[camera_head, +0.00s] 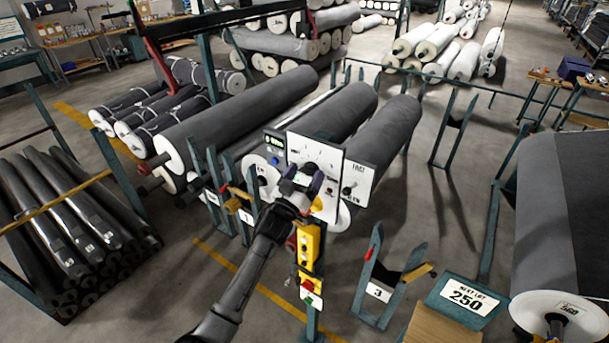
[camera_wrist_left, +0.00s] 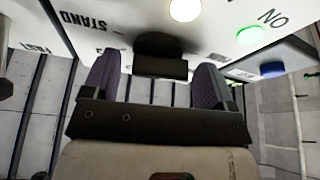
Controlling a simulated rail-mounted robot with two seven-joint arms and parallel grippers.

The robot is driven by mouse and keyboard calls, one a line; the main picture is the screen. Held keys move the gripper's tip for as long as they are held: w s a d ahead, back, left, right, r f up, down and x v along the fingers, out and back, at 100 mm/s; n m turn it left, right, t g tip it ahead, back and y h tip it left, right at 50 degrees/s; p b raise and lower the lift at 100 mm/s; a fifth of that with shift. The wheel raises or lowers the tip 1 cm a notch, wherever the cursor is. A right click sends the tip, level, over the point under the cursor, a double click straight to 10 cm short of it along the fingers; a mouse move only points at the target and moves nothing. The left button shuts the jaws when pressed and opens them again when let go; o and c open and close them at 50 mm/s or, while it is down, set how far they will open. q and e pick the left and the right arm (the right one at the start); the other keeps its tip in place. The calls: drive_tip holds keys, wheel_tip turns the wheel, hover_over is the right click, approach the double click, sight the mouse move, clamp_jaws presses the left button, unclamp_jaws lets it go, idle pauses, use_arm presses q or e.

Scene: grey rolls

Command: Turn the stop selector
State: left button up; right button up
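A white control panel (camera_head: 328,150) stands in front of the grey rolls in the head view. My left gripper (camera_head: 303,179) is at the panel's face and hides its middle. In the left wrist view the panel appears upside down, and a black selector knob (camera_wrist_left: 160,66) sticks out of it near the word STAND. The left gripper (camera_wrist_left: 157,70) is open, one purple finger on each side of the knob, with a visible gap on both sides. I cannot read a "stop" label on the knob. My right gripper is in neither view.
Another black knob (camera_head: 347,190) is on the panel's right side. A green light (camera_wrist_left: 250,35) and blue button (camera_wrist_left: 272,69) are on its other side. A yellow post (camera_head: 307,245) with a red button stands below. Grey rolls (camera_head: 375,145) lie behind.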

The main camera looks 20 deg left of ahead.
use_arm(q)
drive_tip(key=c, duration=0.8)
drive_tip(key=shift+c, duration=0.2)
drive_tip(key=shift+m, duration=0.4)
drive_tip(key=shift+m+h+b, duration=0.3)
drive_tip(key=shift+m+h, duration=0.3)
drive_tip(key=shift+m, duration=0.3)
drive_tip(key=m+h, duration=0.2)
drive_tip(key=m, duration=0.1)
drive_tip(key=shift+a+g, duration=0.1)
drive_tip(key=shift+g, duration=0.2)
drive_tip(key=m+h, duration=0.1)
drive_tip(key=m, duration=0.1)
drive_tip(key=m+g+h, duration=0.1)
drive_tip(key=m, duration=0.1)
drive_tip(key=shift+r+m, duration=0.15)
drive_tip(key=shift+m, duration=0.65)
drive_tip(key=shift+m+g, duration=0.3)
